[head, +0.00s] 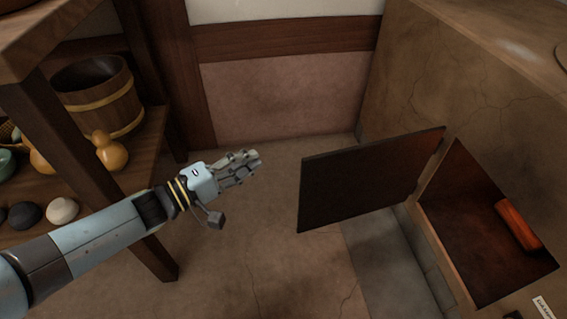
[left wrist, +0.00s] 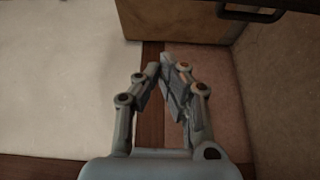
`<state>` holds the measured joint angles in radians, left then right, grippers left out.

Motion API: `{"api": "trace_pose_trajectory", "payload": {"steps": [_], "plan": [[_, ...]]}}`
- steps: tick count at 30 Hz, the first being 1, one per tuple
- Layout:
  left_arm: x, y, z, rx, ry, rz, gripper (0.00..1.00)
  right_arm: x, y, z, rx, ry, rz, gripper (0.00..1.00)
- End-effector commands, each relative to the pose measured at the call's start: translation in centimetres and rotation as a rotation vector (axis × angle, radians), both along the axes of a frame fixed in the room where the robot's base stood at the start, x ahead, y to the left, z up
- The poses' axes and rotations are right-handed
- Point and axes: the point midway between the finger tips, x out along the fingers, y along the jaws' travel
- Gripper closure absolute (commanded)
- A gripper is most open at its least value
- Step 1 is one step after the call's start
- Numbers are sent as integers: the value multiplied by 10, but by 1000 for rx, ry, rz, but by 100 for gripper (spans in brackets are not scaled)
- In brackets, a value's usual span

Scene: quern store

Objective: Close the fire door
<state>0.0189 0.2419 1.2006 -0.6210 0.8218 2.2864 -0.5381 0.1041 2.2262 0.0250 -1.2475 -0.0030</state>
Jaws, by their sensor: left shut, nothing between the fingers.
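The fire door (head: 372,178) is a dark flat panel standing open in the head view, swung out from the stove's front. The square firebox opening (head: 470,240) to its right is uncovered, with a glowing orange-red piece (head: 518,226) inside. My left gripper (head: 254,158) is shut and empty, to the left of the door's free edge and apart from it. In the left wrist view its fingertips (left wrist: 164,74) come together in front of the wall and floor.
The clay stove (head: 450,90) fills the right side. A wooden shelf (head: 140,150) at left holds a wooden bucket (head: 98,98), gourds (head: 110,152) and round stones (head: 62,210). Bare floor lies between shelf and door.

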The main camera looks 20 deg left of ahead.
Motion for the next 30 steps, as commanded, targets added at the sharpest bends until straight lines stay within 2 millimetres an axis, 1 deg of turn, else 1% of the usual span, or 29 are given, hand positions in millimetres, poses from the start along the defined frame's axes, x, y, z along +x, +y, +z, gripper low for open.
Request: {"api": "trace_pose_trajectory", "payload": {"steps": [1, 2, 5, 8, 16, 20, 21, 24, 30], "plan": [[1, 0, -7, 1, 3, 0, 100, -4, 0, -7, 0, 9, 0, 60], [2, 0, -8, 1, 2, 0, 100, -4, 0, -8, 0, 10, 0, 60], [9, -3, -6, 0, -1, 1, 100, -3, 1, -5, 3, 4, 0, 60], [20, -10, -6, 0, -2, 1, 100, 0, 3, 0, 7, -9, 3, 60], [69, -38, -9, -1, 0, 2, 100, 12, 13, 25, 31, -75, 11, 60], [92, -51, -10, 0, 1, 2, 100, 21, 14, 15, 37, -151, 11, 60], [80, -56, -11, -2, 5, 1, 100, 23, 14, 10, 36, -176, 11, 60], [70, -65, -8, 0, 4, 2, 100, 28, 14, 2, 37, -227, 11, 60], [61, -73, -6, 1, 2, 2, 100, 34, 14, -6, 38, -285, 12, 60]]}}
